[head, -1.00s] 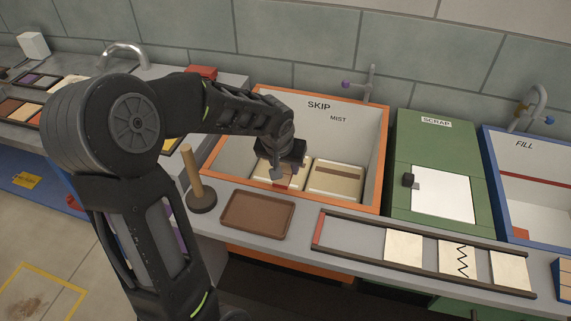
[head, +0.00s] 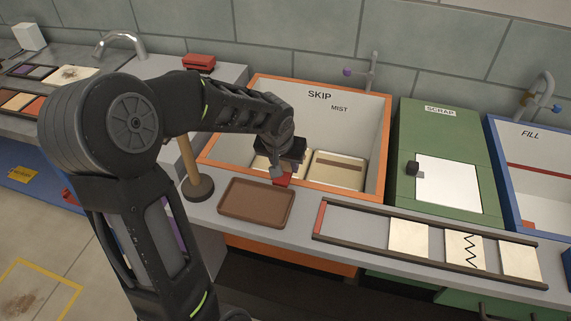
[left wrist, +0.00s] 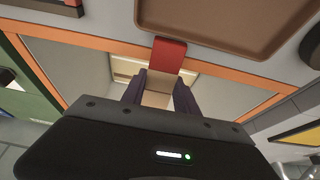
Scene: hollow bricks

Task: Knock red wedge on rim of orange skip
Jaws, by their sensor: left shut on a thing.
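The red wedge (head: 284,180) is at the tips of my left gripper (head: 279,170), by the front rim of the orange skip (head: 386,150). The left gripper is shut on it. In the left wrist view the wedge (left wrist: 168,55) sticks out beyond the two dark fingers (left wrist: 165,92) and overlaps the orange rim (left wrist: 108,45). Whether it touches the rim I cannot tell. A tan surface shows between the fingers; I cannot tell what it belongs to. My right gripper is in neither view.
Pale bricks (head: 338,170) lie in the skip. In front stand a brown tray (head: 256,202) and a wooden peg (head: 193,165) on a round base. A rack with pale tiles (head: 408,237) lies to the right, below the green scrap box (head: 440,130).

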